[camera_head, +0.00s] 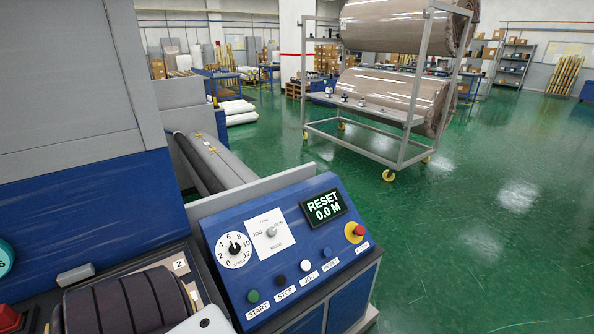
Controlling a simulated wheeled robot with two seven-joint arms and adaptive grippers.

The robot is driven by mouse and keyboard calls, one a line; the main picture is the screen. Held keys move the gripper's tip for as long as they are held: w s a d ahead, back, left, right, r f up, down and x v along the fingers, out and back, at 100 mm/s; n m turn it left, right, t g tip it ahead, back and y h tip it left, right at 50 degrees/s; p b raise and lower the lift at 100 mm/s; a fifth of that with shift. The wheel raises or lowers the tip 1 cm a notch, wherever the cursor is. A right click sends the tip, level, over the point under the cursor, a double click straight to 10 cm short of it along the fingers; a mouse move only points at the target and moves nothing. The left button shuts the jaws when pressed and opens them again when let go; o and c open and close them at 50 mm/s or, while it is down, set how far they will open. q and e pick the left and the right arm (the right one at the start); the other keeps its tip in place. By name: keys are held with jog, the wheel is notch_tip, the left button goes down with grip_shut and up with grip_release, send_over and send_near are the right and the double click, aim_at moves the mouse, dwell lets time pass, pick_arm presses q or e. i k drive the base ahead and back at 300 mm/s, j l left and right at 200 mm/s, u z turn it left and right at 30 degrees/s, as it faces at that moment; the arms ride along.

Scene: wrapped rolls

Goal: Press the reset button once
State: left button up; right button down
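The blue control panel (232,275) stands at the lower middle. Its row of buttons runs from a green one (253,296) labelled START, through a black one (280,281) labelled STOP and a white one (306,265) labelled JOG, to a blue button (327,252). The small label under the blue button is hard to read, but it appears to say RESET. The display (323,208) above reads "RESET 0.0 M". Neither of my grippers can be made out. A pale grey rounded part at the bottom edge may be mine. Nothing covers the buttons.
A red stop knob (359,230) on a yellow base sits right of the blue button. A speed dial (234,250) and a mode switch (270,231) sit left of the display. A dark roll (125,301) lies lower left. A wheeled rack (365,137) stands behind; green floor is clear at right.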

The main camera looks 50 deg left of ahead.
aim_at(328, 252)
jog(key=u, duration=1.6)
